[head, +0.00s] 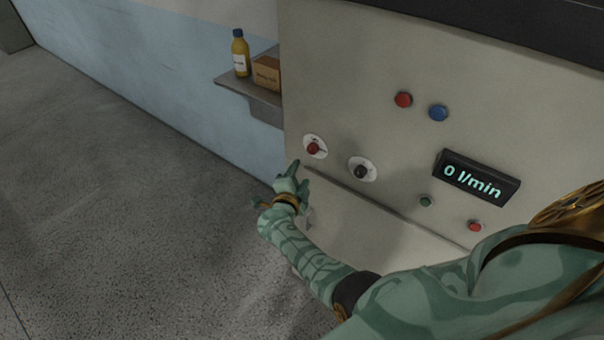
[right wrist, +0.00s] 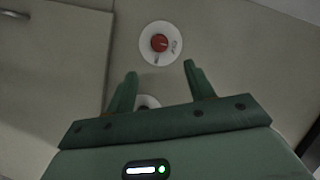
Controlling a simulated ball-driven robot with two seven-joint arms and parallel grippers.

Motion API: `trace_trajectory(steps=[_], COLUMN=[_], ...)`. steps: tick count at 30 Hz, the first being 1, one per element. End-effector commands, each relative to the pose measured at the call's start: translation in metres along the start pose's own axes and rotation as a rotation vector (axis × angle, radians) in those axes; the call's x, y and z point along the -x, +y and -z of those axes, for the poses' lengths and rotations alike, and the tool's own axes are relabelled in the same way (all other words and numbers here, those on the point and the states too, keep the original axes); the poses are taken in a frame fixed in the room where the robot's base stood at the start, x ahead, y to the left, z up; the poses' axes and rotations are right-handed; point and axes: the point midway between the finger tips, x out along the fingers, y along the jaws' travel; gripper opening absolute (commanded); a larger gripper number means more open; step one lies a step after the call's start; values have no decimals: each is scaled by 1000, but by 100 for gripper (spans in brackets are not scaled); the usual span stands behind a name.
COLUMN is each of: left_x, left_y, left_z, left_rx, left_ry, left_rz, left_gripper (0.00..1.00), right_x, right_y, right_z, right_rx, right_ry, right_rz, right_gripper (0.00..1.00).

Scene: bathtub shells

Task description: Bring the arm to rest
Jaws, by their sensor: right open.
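My right gripper (head: 297,171) is in front of the pale panel, just below and left of the red knob in the head view. In the right wrist view its two fingers (right wrist: 160,69) are spread apart with nothing between them. The red knob (head: 313,148) sits on a round white plate, and in the wrist view it (right wrist: 159,43) lies beyond the fingertips, apart from them in the picture. My left gripper is not in view.
A black knob (head: 361,172) is right of the red one. The panel (head: 350,80) also carries red, blue and green buttons and a display (head: 477,178) reading 0 l/min. A shelf (head: 240,88) holds a yellow bottle (head: 240,54) and a brown box (head: 266,74). Floor at left is clear.

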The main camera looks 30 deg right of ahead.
Motion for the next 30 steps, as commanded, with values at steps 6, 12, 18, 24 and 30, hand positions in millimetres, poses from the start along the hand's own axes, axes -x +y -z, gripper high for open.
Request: trace_trajectory(steps=[6,12,18,24,30], left_x=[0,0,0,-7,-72], left_y=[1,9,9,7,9], left_z=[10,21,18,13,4], left_rx=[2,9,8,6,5], left_ry=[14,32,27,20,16], left_rz=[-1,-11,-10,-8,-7], left_gripper=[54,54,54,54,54], right_x=[1,1,1,18,71], right_y=[0,0,-1,-11,160], right_z=[0,0,-2,-67,-140], right_rx=[1,1,-6,259,781], right_ry=[1,0,-9,-315,-722], right_rz=[0,0,4,220,326], right_gripper=[54,54,54,54,54])
